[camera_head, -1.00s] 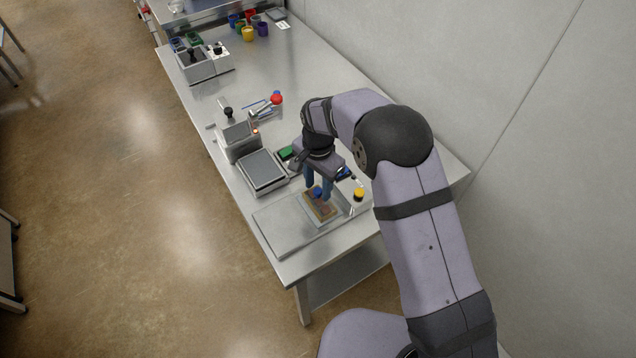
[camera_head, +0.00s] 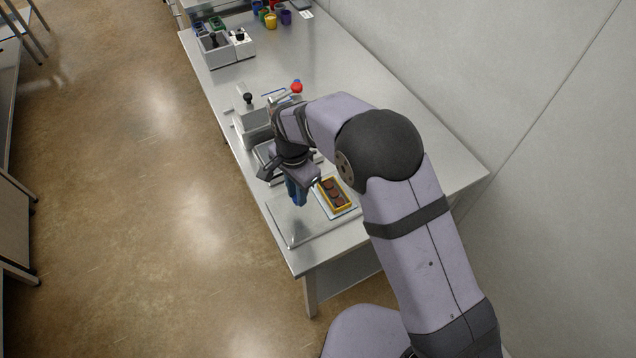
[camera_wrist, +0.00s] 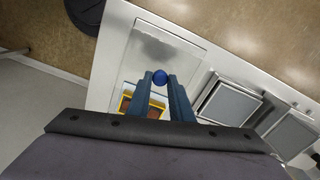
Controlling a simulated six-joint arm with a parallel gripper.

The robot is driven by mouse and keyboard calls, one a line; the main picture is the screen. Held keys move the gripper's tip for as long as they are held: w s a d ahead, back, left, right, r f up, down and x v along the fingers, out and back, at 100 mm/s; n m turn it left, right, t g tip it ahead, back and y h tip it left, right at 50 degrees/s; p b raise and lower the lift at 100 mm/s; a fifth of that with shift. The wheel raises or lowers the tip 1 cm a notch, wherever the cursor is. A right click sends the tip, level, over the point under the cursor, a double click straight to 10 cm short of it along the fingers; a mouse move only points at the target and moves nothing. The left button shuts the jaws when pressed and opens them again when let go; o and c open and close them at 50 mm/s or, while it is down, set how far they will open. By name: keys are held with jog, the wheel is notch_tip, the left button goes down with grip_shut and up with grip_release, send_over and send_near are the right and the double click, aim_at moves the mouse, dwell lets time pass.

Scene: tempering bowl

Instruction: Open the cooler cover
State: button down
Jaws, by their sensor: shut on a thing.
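My gripper (camera_head: 297,198) is shut on the blue knob (camera_wrist: 160,77), which shows as a round ball between the fingertips in the wrist view. The cooler cover appears as a flat, greyish, see-through panel (camera_wrist: 165,45) by the knob; its exact edges are hard to tell. In the head view my fingers hide the knob. They are over the left part of the cooler's flat plate (camera_head: 298,228). A yellow mould with dark round pieces (camera_head: 335,193) lies uncovered to the right of my fingers. The mould also shows in the wrist view (camera_wrist: 143,104), partly hidden by my gripper.
A grey-topped device (camera_wrist: 229,101) stands close beside the cooler, partly behind my wrist in the head view. A grey box with a black knob (camera_head: 252,120) stands farther back. Coloured cups (camera_head: 270,18) are at the far end. The bench's front edge is near the cooler.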

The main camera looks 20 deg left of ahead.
jog(key=shift+s+a, duration=0.3)
jog(key=shift+a, duration=0.05)
jog(key=c, duration=1.6)
grip_release()
jog(key=shift+r, duration=0.15)
jog(key=shift+r+b, duration=1.25)
jog(key=shift+r, duration=2.35)
